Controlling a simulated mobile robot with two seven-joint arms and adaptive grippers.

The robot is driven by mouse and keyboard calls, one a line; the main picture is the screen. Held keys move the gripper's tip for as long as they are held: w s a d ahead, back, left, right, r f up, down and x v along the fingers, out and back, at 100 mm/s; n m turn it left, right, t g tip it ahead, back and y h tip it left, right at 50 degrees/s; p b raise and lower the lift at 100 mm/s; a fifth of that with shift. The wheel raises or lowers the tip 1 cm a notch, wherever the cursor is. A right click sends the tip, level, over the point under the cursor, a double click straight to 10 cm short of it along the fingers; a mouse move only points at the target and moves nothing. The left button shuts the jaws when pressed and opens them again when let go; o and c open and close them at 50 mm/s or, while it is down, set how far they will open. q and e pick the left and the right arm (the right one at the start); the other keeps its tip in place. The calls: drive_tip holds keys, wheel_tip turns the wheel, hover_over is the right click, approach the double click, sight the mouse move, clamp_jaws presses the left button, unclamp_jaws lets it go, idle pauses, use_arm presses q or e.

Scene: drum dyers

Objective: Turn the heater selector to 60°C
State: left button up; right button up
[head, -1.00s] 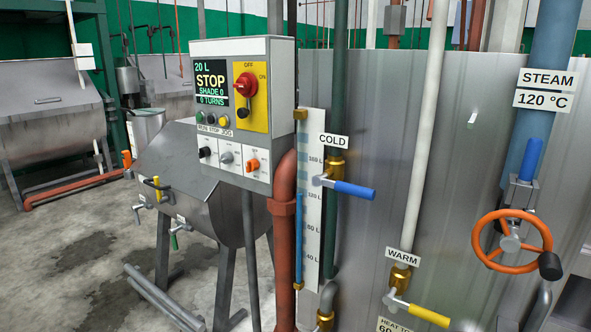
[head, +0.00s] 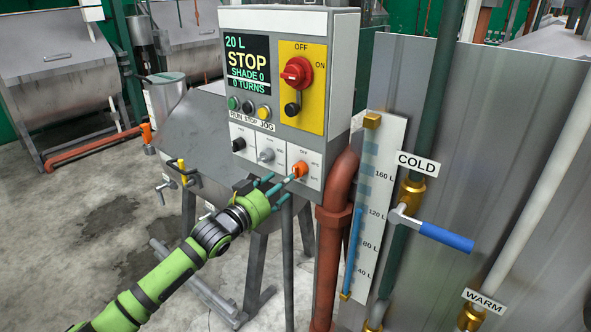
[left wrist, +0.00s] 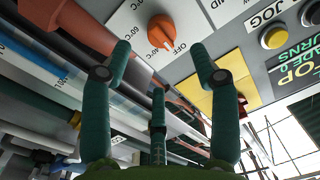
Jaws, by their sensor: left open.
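The heater selector (head: 299,169) is an orange knob at the lower right of the grey control box (head: 322,130). In the left wrist view the selector (left wrist: 161,30) shows close up, with OFF and temperature marks including 40 and 60°C beside it. My right gripper is not in view.
Two other knobs, black (head: 239,144) and grey (head: 266,155), sit left of the selector. The red main switch (head: 297,72) is above. A red-brown pipe (head: 336,215) and a level gauge (head: 372,205) stand close at the right. A blue-handled cold valve (head: 445,237) sticks out further right.

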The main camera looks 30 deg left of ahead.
sight(295, 173)
use_arm(q)
drive_tip(key=shift+w+p, duration=1)
drive_tip(key=shift+w, duration=2.6)
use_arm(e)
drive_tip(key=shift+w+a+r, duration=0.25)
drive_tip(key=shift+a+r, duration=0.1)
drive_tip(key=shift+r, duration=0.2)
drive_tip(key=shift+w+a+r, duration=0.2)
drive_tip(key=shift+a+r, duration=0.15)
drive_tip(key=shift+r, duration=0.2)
use_arm(q)
drive_tip(key=c, duration=1)
drive_tip(key=shift+c, duration=0.7)
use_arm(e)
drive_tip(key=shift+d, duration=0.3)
